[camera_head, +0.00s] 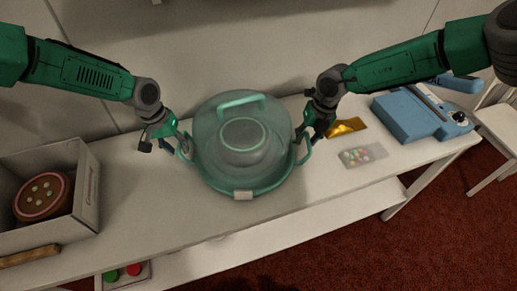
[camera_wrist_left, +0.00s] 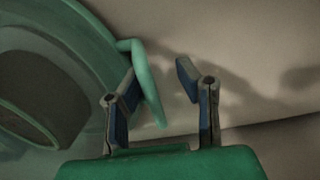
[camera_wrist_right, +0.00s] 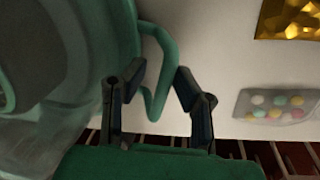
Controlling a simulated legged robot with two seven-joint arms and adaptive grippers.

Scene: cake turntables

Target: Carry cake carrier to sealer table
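The cake carrier (camera_head: 241,150) stands on the white table, with a clear dome lid, a green top handle and a green base with a loop handle on each side. My left gripper (camera_head: 172,142) is at its left side handle. In the left wrist view the fingers (camera_wrist_left: 160,100) are apart, with the green handle (camera_wrist_left: 149,85) between them and a gap on one side. My right gripper (camera_head: 311,128) is at the right side handle. In the right wrist view the fingers (camera_wrist_right: 158,92) are apart around the handle (camera_wrist_right: 160,80). What is under the lid is unclear.
A blue sealer-like machine (camera_head: 408,117) stands at the table's right end. A gold packet (camera_head: 346,127) and a clear packet with coloured dots (camera_head: 362,156) lie right of the carrier. A box (camera_head: 87,190) with a brown cake (camera_head: 43,196) is at left. A white stool (camera_head: 497,125) stands far right.

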